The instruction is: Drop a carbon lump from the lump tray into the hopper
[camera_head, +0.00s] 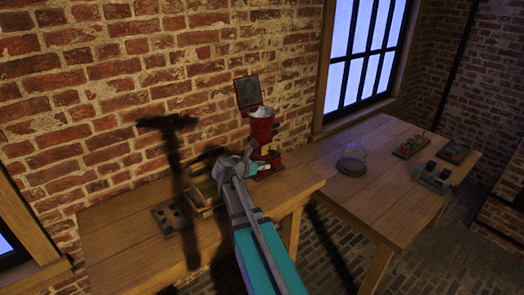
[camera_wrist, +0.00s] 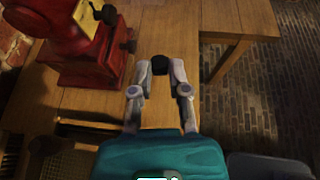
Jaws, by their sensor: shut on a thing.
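My gripper (camera_wrist: 158,68) is shut on a black carbon lump (camera_wrist: 159,64), held between its fingertips in the wrist view. The lump is over the wooden bench, to the right of the red machine's base. The red machine with the hopper (camera_head: 262,128) stands on the left bench against the brick wall; its pale open mouth is at the top, with a dark lid raised behind. Its red body also shows at the left of the wrist view (camera_wrist: 92,60). In the head view my gripper (camera_head: 262,168) is in front of the machine, below the hopper mouth; the lump cannot be made out there.
A wooden tray (camera_head: 203,210) sits left of my arm, partly hidden. A dark plate with holes (camera_head: 163,224) lies beside it. On the right table (camera_head: 385,220) are a glass jar (camera_head: 351,163) and several small devices (camera_head: 433,177).

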